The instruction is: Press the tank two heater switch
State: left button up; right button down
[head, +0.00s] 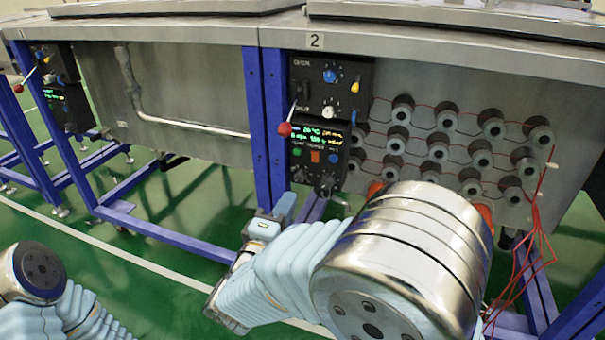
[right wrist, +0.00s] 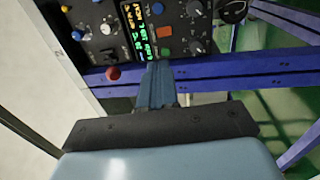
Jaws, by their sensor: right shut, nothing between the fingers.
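Tank two (head: 315,41) carries a "2" label on its rim. Its black control panel (head: 320,118) hangs at the left of its front. The lower unit has a lit display (head: 318,135), a green button (head: 297,153), an orange button (head: 315,156) and a blue button (head: 333,158). I cannot read which control is the heater switch. My right gripper (head: 286,203) is shut and empty, below the panel's lower left. In the right wrist view, its fingertips (right wrist: 157,66) appear close to the green button (right wrist: 167,55) and orange button (right wrist: 163,32); contact is unclear. My left gripper is out of view.
A red-ball lever (head: 285,129) sticks out from the panel's left side; it also shows in the right wrist view (right wrist: 113,73). A blue frame post (head: 277,100) stands beside it. Several round heaters (head: 438,145) with red wires line the tank front at right.

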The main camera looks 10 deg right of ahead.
aim_at(315, 155)
jog(key=x, duration=1.3)
jog(key=shift+w+d+p, duration=0.25)
jog(key=shift+w+p, duration=0.05)
jog(key=shift+p, duration=0.05)
jog(key=shift+r, duration=0.1)
